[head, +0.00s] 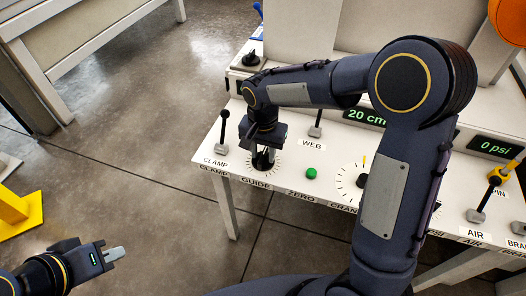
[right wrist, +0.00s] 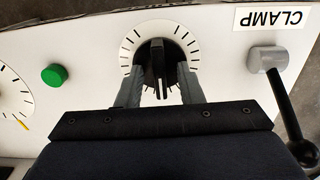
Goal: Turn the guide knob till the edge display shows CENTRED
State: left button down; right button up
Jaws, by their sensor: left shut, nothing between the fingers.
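The guide knob (head: 263,162) is a black knob on a round tick dial above the GUIDE label. It also shows in the right wrist view (right wrist: 158,62), its ridge pointing roughly up and down the picture. My right gripper (head: 262,157) reaches down over it, one finger on each side in the right wrist view (right wrist: 160,82). I cannot tell whether the fingers press on it. My left gripper (head: 118,253) is shut and empty, low at the left, away from the panel. I see no display reading CENTRED; part of the panel is hidden behind my right arm.
A CLAMP lever (head: 222,140) stands left of the knob, a WEB lever (head: 316,125) behind. A green button (head: 311,173) and another dial (head: 350,182) lie to the right. Displays read 20 cm (head: 364,116) and 0 psi (head: 495,147). Open floor lies left of the panel.

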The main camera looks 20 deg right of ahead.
jog(key=shift+c, duration=0.3)
grip_shut()
jog(key=shift+r+n, duration=0.1)
jog(key=shift+n, duration=0.2)
jog(key=n+p, duration=0.1)
jog(key=n, duration=0.1)
jog(key=shift+n+p, duration=0.3)
jog(key=shift+p, duration=0.1)
jog(key=n+p, duration=0.2)
jog(key=n, duration=0.3)
jog(key=shift+n, duration=0.3)
jog(key=n+p, duration=0.1)
jog(key=n, duration=0.3)
jog(key=shift+p, duration=0.4)
jog(key=shift+n+p, duration=0.65)
jog(key=shift+n, duration=1.75)
